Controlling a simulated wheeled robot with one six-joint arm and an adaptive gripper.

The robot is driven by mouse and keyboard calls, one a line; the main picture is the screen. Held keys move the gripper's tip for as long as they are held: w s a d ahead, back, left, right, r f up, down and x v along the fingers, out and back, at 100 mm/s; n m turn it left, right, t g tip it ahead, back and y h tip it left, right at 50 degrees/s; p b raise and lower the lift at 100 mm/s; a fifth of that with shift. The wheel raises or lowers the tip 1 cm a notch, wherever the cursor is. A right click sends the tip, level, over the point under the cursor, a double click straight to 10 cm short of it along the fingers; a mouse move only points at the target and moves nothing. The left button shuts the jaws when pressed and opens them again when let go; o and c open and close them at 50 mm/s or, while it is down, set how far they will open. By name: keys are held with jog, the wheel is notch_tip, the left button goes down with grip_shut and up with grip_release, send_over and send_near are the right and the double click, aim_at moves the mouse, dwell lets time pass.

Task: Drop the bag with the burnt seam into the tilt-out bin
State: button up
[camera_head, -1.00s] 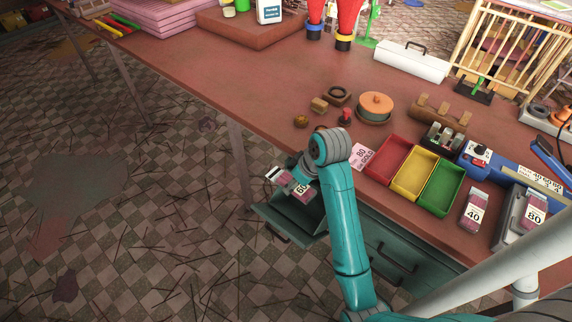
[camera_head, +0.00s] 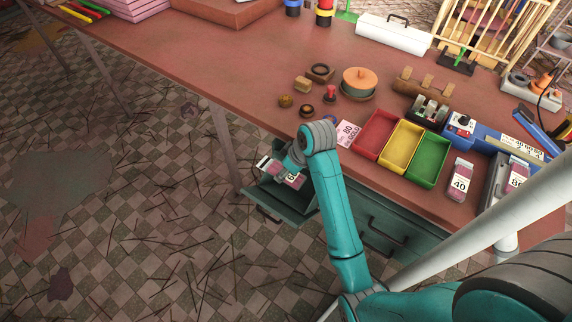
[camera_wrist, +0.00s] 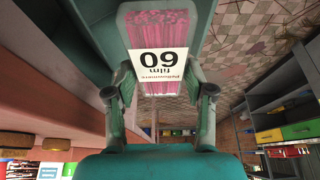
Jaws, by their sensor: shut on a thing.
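My gripper (camera_head: 289,166) is shut on a clear bag with pink contents and a white label (camera_head: 292,179), above the tilt-out bin's opening. In the wrist view the bag (camera_wrist: 167,88) is between both fingers (camera_wrist: 165,92), and its label reads 60 upside down. I cannot make out a burnt seam on it. The tilt-out bin (camera_head: 301,203) is a green-grey front tipped open under the bench edge, with a dark handle. The arm and bag hide part of its inside. I cannot tell whether the bag touches the bin.
Red (camera_head: 379,133), yellow (camera_head: 404,148) and green (camera_head: 428,158) trays stand on the bench (camera_head: 230,75) to the right. A bag marked 40 (camera_head: 459,180) and one marked 80 (camera_head: 517,175) lie farther right. A closed drawer (camera_head: 385,232) is beside the bin. Open floor lies left.

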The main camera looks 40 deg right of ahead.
jog(key=shift+f, duration=5.25)
jog(key=o, duration=1.3)
jog(key=shift+c, duration=0.2)
jog(key=shift+r, duration=0.1)
jog(key=shift+r, duration=4.9)
